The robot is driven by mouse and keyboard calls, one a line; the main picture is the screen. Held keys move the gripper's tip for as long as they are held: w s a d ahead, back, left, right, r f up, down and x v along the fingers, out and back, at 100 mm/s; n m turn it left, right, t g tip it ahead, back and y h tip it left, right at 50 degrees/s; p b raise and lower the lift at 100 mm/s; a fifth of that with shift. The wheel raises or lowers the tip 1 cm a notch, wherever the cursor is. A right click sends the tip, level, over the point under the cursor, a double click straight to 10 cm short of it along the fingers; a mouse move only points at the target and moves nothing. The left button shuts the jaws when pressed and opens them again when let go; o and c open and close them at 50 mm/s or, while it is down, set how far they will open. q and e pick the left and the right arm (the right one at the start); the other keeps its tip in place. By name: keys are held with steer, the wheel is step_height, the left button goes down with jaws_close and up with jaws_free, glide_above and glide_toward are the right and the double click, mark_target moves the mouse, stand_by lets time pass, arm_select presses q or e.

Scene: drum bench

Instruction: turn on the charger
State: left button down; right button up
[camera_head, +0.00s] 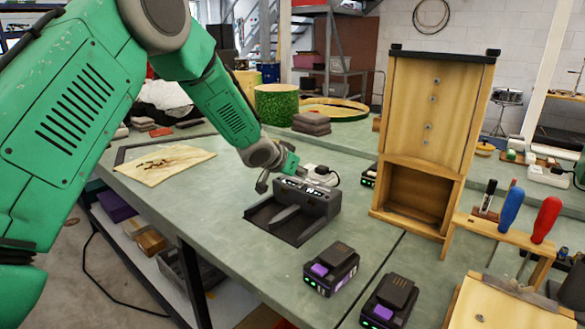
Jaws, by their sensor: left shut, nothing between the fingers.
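A dark grey charger (288,222) with empty battery slots sits on the green bench in the middle of the view. Its raised back part (310,196) carries small light-coloured markings along the top. A white plug with a cable (322,173) shows just behind it. My left gripper (267,184) is at the back left of the charger, close to its raised part; I cannot tell whether it touches. It is shut and holds nothing. Two black batteries with purple tabs stand in front of the charger, one nearer it (331,268) and one nearer me (389,302). My right gripper is not in view.
A tall wooden box frame (430,125) stands right of the charger. A wooden rack (490,226) with red and blue-handled screwdrivers is at the right. A board (163,164) lies at the left. Bench left of the batteries is clear.

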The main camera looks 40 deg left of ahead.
arm_select(q)
steer(key=shift+w+d+f, duration=0.1)
steer(key=shift+d+f, duration=0.1)
steer(key=shift+f, duration=0.25)
steer(key=shift+d+f, duration=0.2)
steer(key=shift+f, duration=0.25)
steer(key=shift+a, duration=0.35)
steer(key=shift+p, duration=0.65)
steer(key=shift+d+f, duration=0.1)
steer(key=shift+f, duration=0.1)
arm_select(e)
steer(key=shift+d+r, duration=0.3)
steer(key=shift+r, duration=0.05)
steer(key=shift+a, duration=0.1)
arm_select(q)
steer(key=shift+s, duration=0.8)
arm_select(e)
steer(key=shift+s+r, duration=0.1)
